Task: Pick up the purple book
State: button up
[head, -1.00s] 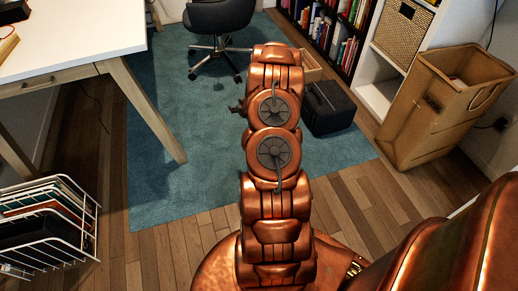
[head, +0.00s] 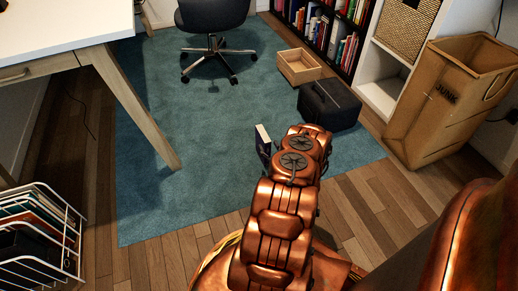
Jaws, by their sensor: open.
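My gripper (head: 263,153) is mostly hidden behind the arm. The jaws are open.
A black case (head: 330,108) and a shallow wooden box (head: 299,67) lie beyond the arm. A cardboard junk bin (head: 445,108), bookshelf (head: 325,32), office chair (head: 213,20), white desk (head: 60,25) and wire rack (head: 45,240) surround the teal rug (head: 165,200). The rug's left part is clear.

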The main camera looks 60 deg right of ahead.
aim_at(263, 137)
jog(key=shift+s+d+f, duration=0.1)
jog(key=shift+s+f, duration=0.1)
jog(key=shift+f, duration=0.1)
jog(key=shift+w+d, duration=0.15)
jog(key=shift+a+b+x, duration=0.2)
jog(key=shift+b+x, duration=0.8)
jog(key=shift+x, duration=0.5)
jog(key=shift+b+x, duration=1.15)
jog(key=shift+x, duration=1.2)
jog(key=shift+r, duration=0.15)
grip_shut()
